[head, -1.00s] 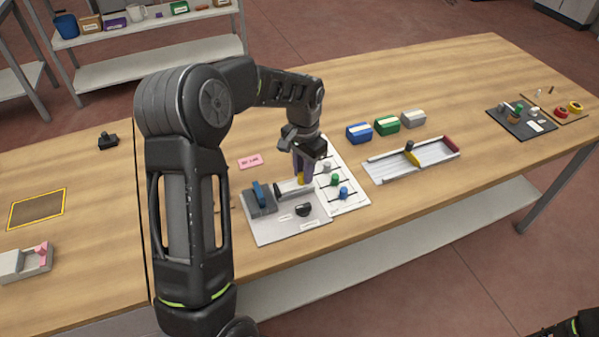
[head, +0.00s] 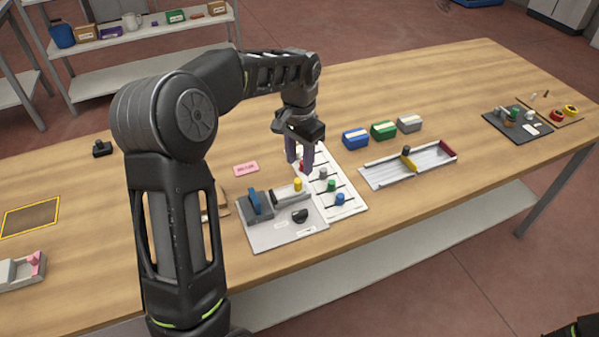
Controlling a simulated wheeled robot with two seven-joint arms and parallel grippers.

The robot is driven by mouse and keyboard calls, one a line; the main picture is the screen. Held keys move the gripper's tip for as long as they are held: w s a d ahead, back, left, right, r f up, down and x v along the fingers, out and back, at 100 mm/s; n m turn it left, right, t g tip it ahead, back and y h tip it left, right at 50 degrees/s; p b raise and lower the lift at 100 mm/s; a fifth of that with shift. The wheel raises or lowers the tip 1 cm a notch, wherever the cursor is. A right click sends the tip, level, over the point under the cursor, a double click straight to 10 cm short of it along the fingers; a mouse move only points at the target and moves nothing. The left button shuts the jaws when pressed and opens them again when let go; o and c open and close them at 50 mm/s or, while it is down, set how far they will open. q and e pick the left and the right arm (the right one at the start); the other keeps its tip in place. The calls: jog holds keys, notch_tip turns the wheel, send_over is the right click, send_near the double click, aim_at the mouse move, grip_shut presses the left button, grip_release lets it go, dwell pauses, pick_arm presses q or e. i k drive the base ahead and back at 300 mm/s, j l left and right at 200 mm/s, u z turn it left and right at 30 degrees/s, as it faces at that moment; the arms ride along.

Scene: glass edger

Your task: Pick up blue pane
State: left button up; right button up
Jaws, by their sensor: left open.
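A blue knob (head: 340,199) sits at the near end of a white board (head: 350,208). Green (head: 331,185), grey (head: 322,173) and red (head: 302,167) knobs sit in a row behind it. I cannot make out a pane under the blue knob. The glass edger (head: 280,236) is a grey plate left of the board with a blue lever (head: 254,201), a yellow knob (head: 297,185) and a black knob (head: 299,215). My left gripper (head: 300,164) points down, open, over the board's far end by the red knob, away from the blue one. My right gripper is out of view.
A pale tray (head: 408,164) with a yellow slider lies to the right. A pink card (head: 246,169) lies behind the edger. The table's far middle is clear.

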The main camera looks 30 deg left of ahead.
aim_at(256, 204)
jog(key=k, duration=1)
